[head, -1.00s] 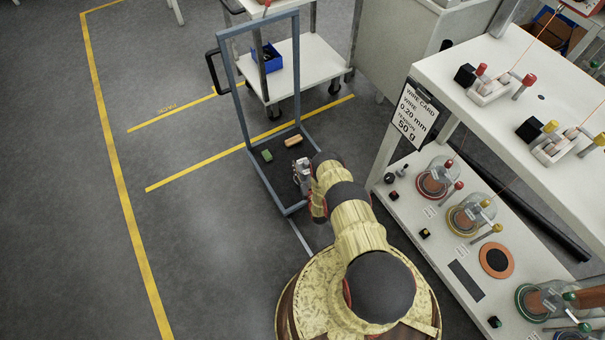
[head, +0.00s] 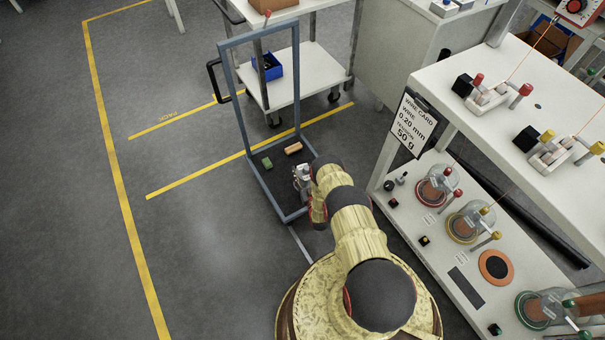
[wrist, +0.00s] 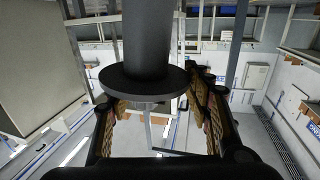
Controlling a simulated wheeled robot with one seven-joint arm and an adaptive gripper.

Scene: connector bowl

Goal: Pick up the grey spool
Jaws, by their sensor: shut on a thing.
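The grey spool (wrist: 149,38) fills the upper middle of the wrist view, a dark grey cylinder with a wide round flange (wrist: 143,80) at its near end. My gripper (wrist: 155,106) is shut on it, with one finger on each side below the flange. In the head view my gripper (head: 303,178) is small, over the right side of the dark deck of a blue-framed cart (head: 262,183). My own arm partly hides it there, and I cannot make out the spool clearly in that view.
A green block (head: 267,162) and a tan block (head: 293,148) lie on the cart deck. A white bench (head: 410,220) with covered spools stands close on the right. A white trolley (head: 300,80) with a blue bin (head: 267,65) stands behind. Open floor lies left.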

